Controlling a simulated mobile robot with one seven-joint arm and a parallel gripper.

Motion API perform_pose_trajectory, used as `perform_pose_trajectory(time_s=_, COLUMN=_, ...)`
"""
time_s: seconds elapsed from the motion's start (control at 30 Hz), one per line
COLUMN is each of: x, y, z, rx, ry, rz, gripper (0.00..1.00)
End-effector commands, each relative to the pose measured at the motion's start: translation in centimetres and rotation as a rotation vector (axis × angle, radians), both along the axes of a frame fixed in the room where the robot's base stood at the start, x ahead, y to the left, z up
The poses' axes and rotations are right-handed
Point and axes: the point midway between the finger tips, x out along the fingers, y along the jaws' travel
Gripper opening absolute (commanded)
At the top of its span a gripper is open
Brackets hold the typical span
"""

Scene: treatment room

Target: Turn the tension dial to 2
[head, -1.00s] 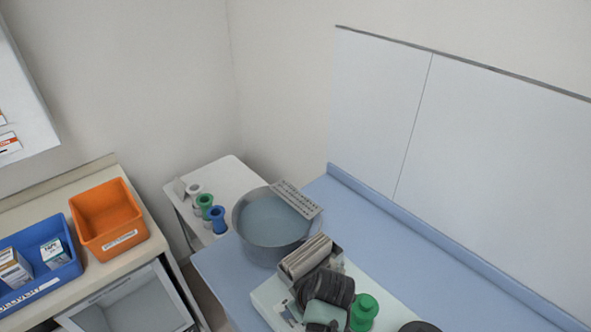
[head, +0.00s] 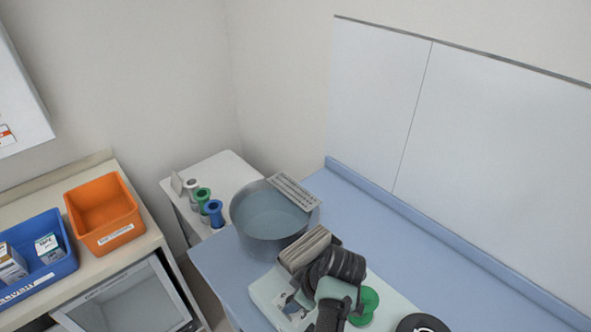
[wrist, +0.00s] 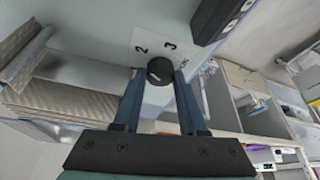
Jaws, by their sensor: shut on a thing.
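The tension dial (wrist: 160,71) is a small black knob on a white label plate (wrist: 142,35) in the wrist view. The printed numbers 2, upper left of the knob, and 3, upper right, are readable; another mark at the right is partly hidden by a finger. My gripper (wrist: 160,78) has its two fingers on either side of the knob and is shut on it. I cannot tell surely which number the knob points to. In the head view my dark arm covers the dial above the pale machine base (head: 266,289).
A grey basin (head: 270,222) stands behind the machine on the blue counter (head: 385,235). A ridged beige block (head: 305,247) and a green round part (head: 366,303) are close to my arm. Orange (head: 103,212) and blue (head: 40,262) bins sit at the left.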

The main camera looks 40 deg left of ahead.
Motion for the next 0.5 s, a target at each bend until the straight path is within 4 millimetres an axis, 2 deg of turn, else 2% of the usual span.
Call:
perform_pose_trajectory(time_s=0.1, x=0.01, y=0.03, z=0.02, rx=0.000, ry=-0.001, rz=0.000, gripper=0.00)
perform_pose_trajectory(time_s=0.13, x=0.01, y=0.03, z=0.02, rx=0.000, ry=-0.001, rz=0.000, gripper=0.47)
perform_pose_trajectory(time_s=0.27, x=0.01, y=0.03, z=0.02, rx=0.000, ry=-0.001, rz=0.000, gripper=0.70)
perform_pose_trajectory(time_s=0.5, x=0.11, y=0.02, z=0.05, rx=0.001, ry=-0.003, rz=-0.002, gripper=0.71)
